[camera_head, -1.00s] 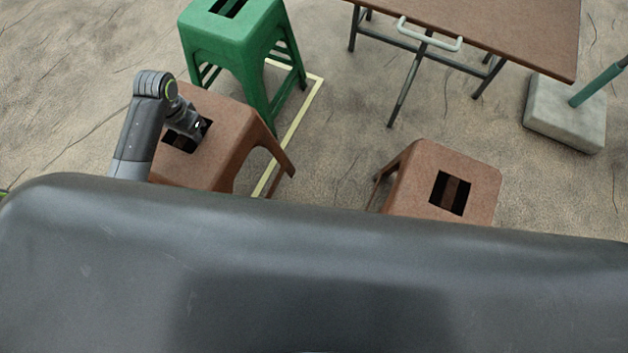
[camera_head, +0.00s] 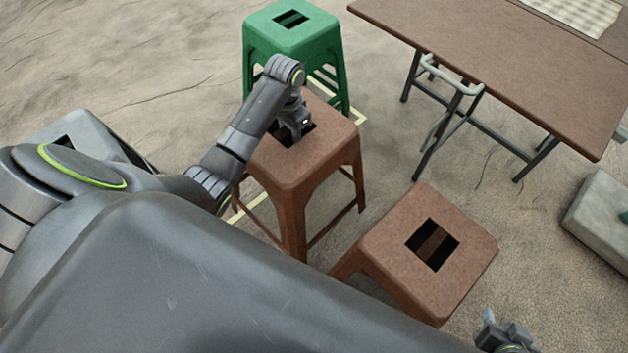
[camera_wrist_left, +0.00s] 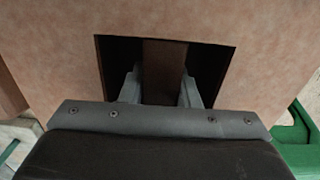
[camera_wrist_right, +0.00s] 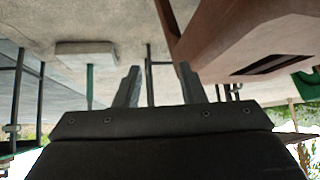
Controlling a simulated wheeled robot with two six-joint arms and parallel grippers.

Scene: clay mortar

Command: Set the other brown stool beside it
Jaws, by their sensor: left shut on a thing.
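My left gripper (camera_head: 297,132) is shut on the bar across the seat slot of the left brown stool (camera_head: 290,170). The left wrist view shows its two fingers (camera_wrist_left: 160,92) on either side of that bar in the seat (camera_wrist_left: 60,50). This stool is upright; I cannot tell whether its feet touch the ground. The other brown stool (camera_head: 400,235) stands to its right and nearer, apart from it, its lower part partly hidden by my body. My right gripper (camera_head: 500,338) is at the bottom right, near that stool; its fingers (camera_wrist_right: 158,88) are apart and empty.
A green stool (camera_head: 290,35) stands just behind the held stool, beside a pale yellow floor line (camera_head: 245,207). A brown folding table (camera_head: 500,60) is at the back right. A grey block (camera_head: 600,215) lies at the right edge. A grey slotted seat (camera_head: 95,130) shows at left.

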